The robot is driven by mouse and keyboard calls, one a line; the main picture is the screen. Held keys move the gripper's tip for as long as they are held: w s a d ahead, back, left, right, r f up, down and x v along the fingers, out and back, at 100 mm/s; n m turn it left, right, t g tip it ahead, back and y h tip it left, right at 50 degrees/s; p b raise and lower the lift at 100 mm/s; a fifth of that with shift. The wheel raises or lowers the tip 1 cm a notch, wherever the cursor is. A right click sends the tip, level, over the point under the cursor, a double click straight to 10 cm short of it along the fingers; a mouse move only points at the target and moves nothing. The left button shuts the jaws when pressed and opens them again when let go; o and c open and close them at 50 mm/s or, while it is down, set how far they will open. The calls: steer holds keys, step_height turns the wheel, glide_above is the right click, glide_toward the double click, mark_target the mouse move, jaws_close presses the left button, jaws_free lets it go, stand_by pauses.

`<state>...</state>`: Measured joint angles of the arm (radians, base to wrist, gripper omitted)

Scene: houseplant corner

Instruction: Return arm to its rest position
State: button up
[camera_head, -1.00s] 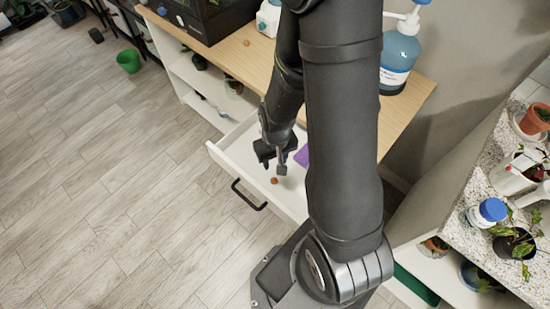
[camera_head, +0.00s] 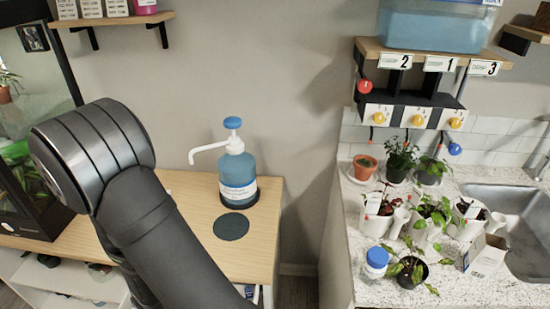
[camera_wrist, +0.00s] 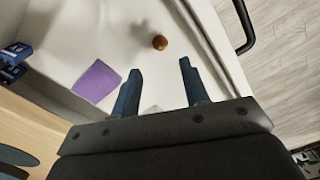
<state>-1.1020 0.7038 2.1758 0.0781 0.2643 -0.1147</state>
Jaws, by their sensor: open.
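My gripper (camera_wrist: 158,88) shows in the wrist view with its two dark fingers apart and nothing between them. It is above an open white drawer (camera_wrist: 105,25). In the drawer lie a small round brown ball-like thing (camera_wrist: 160,42), ahead of the fingertips, and a flat purple piece (camera_wrist: 96,81) to the left. In the head view my arm crosses the left side; the gripper is out of that view.
A blue pump bottle (camera_head: 238,178) stands on the wooden top (camera_head: 265,225) behind a dark round disc (camera_head: 231,227). A glass tank (camera_head: 30,190) is at the left. At right, a speckled counter (camera_head: 450,290) holds several potted plants and a sink (camera_head: 520,215).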

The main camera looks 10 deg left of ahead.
steer(key=shift+f, duration=4.3)
steer(key=shift+r, duration=0.15)
step_height(320, 180, up, 12)
step_height(320, 180, down, 12)
steer(key=shift+f, duration=0.2)
steer(key=shift+a+r, duration=0.1)
steer(key=shift+r, duration=0.25)
steer(key=r, duration=0.4)
steer(key=shift+d, duration=0.2)
steer(key=w+d+r, duration=0.6)
steer(key=d+r, duration=0.1)
steer(key=d, duration=0.3)
steer(key=w+a+r, duration=0.1)
steer(key=w+a, duration=0.5)
steer(key=w, duration=0.1)
steer(key=shift+a+n, duration=0.2)
steer(key=shift+n, duration=0.1)
